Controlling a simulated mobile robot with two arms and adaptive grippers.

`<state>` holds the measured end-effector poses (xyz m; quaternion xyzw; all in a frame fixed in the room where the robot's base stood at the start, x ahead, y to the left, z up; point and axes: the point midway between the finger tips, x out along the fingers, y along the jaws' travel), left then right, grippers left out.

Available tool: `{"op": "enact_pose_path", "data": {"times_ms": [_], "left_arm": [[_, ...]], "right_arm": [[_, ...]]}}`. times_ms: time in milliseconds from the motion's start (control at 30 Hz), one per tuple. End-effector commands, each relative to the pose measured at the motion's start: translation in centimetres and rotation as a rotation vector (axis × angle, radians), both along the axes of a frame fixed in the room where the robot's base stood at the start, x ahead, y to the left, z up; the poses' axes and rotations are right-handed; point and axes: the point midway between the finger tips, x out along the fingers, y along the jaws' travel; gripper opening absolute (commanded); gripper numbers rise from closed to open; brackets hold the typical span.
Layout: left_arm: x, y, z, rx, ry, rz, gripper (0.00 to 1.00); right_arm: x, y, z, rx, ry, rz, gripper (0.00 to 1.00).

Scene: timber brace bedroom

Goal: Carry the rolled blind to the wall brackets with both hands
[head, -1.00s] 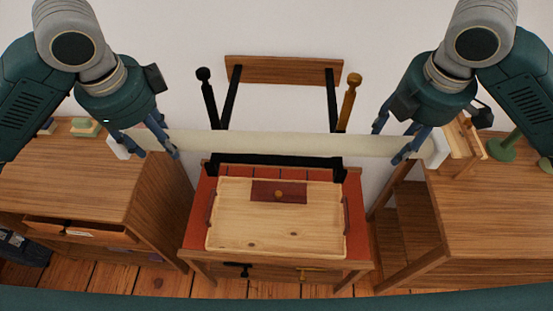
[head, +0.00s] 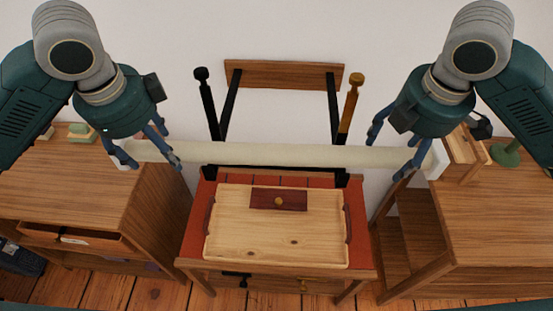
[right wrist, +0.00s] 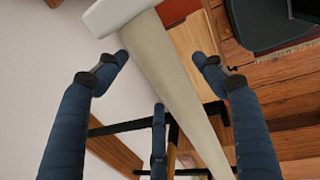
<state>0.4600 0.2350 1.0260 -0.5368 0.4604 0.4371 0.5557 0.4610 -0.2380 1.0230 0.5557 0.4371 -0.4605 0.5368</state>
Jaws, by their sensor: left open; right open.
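The rolled blind (head: 280,155) is a long cream roll with white end caps, lying level across the head view. My left gripper (head: 148,158) is open at its left end, fingers on either side of the roll. My right gripper (head: 390,158) is open at its right end. In the right wrist view the blind (right wrist: 168,80) passes between the spread fingers (right wrist: 160,66), with gaps visible at the sides. The wall brackets (head: 225,105) are dark arms reaching out from a wooden board (head: 284,74). The roll crosses over their near ends, so their contact is hidden.
A red-topped table (head: 196,222) with a wooden tray (head: 230,255) stands below the blind. Wooden cabinets stand at left (head: 90,190) and right (head: 500,215). A black-knobbed post (head: 207,105) and a brown-knobbed post (head: 350,105) rise near the brackets.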

Motion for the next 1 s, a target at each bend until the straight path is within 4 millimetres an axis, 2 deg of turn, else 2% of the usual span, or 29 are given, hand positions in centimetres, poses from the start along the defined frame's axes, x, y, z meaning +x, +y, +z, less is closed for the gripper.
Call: {"op": "enact_pose_path", "data": {"times_ms": [400, 600, 800, 1000], "left_arm": [[-1.2, 0.2, 6.8, 0.001, -0.008, 0.002, 0.69], [-1.8, 0.1, 9.5, 0.002, -0.005, 0.001, 0.69], [-2.2, 0.2, 10.9, 0.001, -0.002, 0.001, 0.69], [-2.3, 0.1, 11.2, 0.000, 0.000, 0.001, 0.69]], "right_arm": [[0.0, 0.0, 0.0, 0.000, 0.000, 0.000, 0.69], [0.0, 0.0, 0.0, 0.000, 0.000, 0.000, 0.69], [0.0, 0.0, 0.0, 0.000, 0.000, 0.000, 0.69], [0.0, 0.0, 1.0, 0.000, -0.005, 0.000, 0.69]]}}
